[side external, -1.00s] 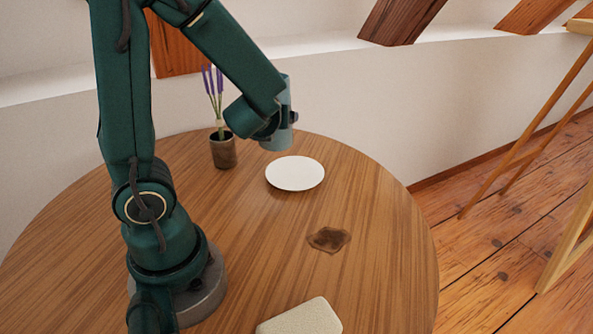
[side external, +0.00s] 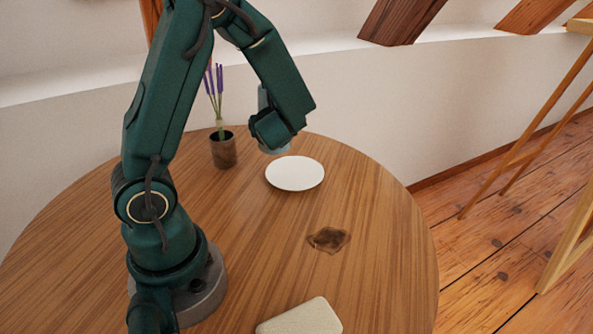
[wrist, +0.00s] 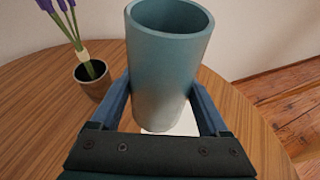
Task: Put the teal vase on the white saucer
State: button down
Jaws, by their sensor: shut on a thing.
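The teal vase (wrist: 165,70) is an open-topped cylinder, held between the two fingers of my gripper (wrist: 160,104) in the wrist view. In the side view the wrist of my gripper (side external: 274,129) covers most of the vase. Only slivers of the vase (side external: 275,150) show above and below it. The white saucer (side external: 295,173) lies flat and empty on the table. In the side view the vase's lower end appears just up and left of the saucer's middle. In the wrist view the saucer (wrist: 186,122) shows partly behind and below the vase. The exact gap between them cannot be told.
A brown pot with purple flowers (side external: 223,151) stands left of the saucer, close to my gripper.

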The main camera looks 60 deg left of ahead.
jog(key=shift+w+d+f, duration=0.35)
jog(key=shift+w+f, duration=0.3)
jog(key=shift+f, duration=0.45)
jog(key=shift+w+d+f, duration=0.35)
jog(key=shift+w+f, duration=0.35)
jog(key=shift+f, duration=0.4)
jog(key=shift+w+d+f, duration=0.35)
jog(key=shift+w+f, duration=0.3)
jog(key=shift+f, duration=0.45)
jog(key=shift+f, duration=0.2)
grip_release()
jog(key=shift+r, duration=0.1)
